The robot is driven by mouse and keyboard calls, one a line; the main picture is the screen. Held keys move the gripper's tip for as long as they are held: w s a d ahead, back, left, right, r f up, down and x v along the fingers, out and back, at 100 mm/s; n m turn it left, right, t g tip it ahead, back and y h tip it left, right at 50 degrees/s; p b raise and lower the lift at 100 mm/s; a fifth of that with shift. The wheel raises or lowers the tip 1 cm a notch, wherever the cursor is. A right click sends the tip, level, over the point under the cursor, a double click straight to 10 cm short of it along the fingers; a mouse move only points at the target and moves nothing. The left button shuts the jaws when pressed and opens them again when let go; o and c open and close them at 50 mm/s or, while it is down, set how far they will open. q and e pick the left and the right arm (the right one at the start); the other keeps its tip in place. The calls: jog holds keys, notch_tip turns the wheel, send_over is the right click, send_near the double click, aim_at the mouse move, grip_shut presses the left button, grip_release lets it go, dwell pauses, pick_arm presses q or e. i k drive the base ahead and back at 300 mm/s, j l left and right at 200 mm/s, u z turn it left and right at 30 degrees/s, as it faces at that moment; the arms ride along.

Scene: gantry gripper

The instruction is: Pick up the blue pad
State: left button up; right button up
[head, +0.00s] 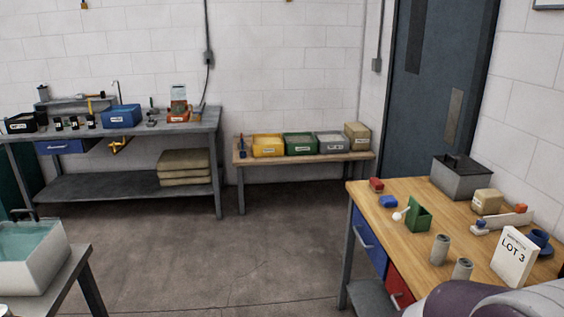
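A small blue block-like thing (388,201), which looks like the blue pad, lies on the wooden workbench (440,190) at the right, near its left edge. It sits just in front of a small red block (376,185) and to the left of a green holder (419,216). Nothing is touching it from above. Neither of my grippers shows in the head view. A rounded grey-purple and white part of my own arm covers the bottom right corner and hides the near part of the workbench.
The workbench also holds grey cylinders (440,249), a white "LOT 3" sign (512,258), a grey box (461,178) and a white-handled tool (401,214) beside the blue thing. A tub of teal liquid (34,265) stands at lower left. The middle floor (230,250) is clear.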

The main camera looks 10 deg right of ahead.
aim_at(387, 202)
jog(key=i+z, duration=0.1)
jog(key=i, duration=0.5)
jog(key=i+j+z, duration=0.1)
jog(key=i, duration=0.45)
jog(key=i+j+z, duration=0.1)
jog(key=i, duration=0.5)
jog(key=i+z, duration=0.2)
jog(key=z, duration=0.3)
jog(key=i+z, duration=0.25)
jog(key=z, duration=0.25)
jog(key=i+z, duration=0.2)
jog(key=z, duration=0.3)
jog(key=i+j+z, duration=0.15)
jog(key=z, duration=0.35)
jog(key=i+j+z, duration=0.1)
jog(key=z, duration=0.2)
jog(key=i+j+z, duration=0.25)
jog(key=l, duration=0.1)
